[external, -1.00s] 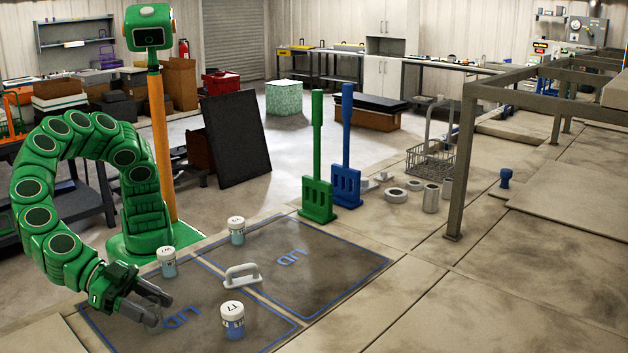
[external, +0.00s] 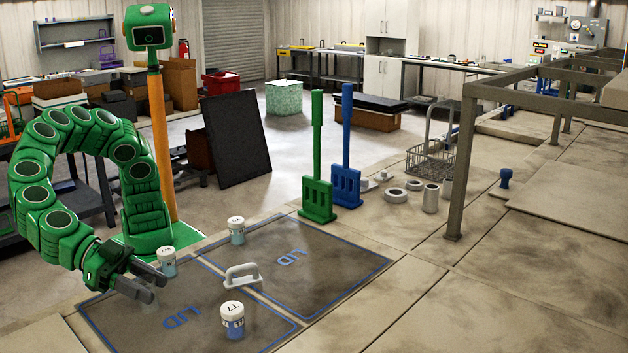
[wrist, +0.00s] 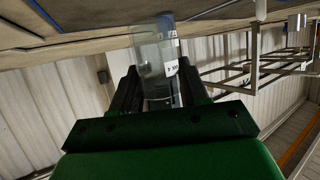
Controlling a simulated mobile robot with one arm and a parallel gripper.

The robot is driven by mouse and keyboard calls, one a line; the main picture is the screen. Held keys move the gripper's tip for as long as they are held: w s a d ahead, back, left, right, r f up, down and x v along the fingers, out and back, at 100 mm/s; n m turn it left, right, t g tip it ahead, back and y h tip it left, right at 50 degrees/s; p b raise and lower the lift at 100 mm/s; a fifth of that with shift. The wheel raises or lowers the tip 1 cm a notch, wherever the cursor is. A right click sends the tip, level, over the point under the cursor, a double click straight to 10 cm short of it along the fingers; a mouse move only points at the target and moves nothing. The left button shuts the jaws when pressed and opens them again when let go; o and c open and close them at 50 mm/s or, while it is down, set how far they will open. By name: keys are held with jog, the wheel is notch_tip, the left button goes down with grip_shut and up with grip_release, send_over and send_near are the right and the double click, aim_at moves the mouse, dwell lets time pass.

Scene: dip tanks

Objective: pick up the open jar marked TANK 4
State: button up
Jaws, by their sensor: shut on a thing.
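A clear, open-looking glass jar (wrist: 150,55) with a white label ending in "4" stands between my fingers in the wrist view. The rest of the label is turned away or covered. My gripper (wrist: 157,72) is shut on this jar, one dark finger on each side. In the external view my gripper (external: 153,283) is above the left lid panel (external: 110,308), near its left edge.
White-capped jars stand close by: one (external: 166,262) just behind my gripper, one (external: 236,231) farther back, and one marked T7 (external: 232,322) to the right. A white handle (external: 241,275) rises between the panels. Green (external: 317,195) and blue paddles (external: 346,185) stand behind.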

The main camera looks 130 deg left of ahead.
jog(key=s+a+r, duration=0.5)
jog(key=s+r, duration=0.3)
jog(key=s, duration=0.3)
jog(key=shift+s+a+r, duration=0.15)
jog(key=shift+s+r, duration=0.25)
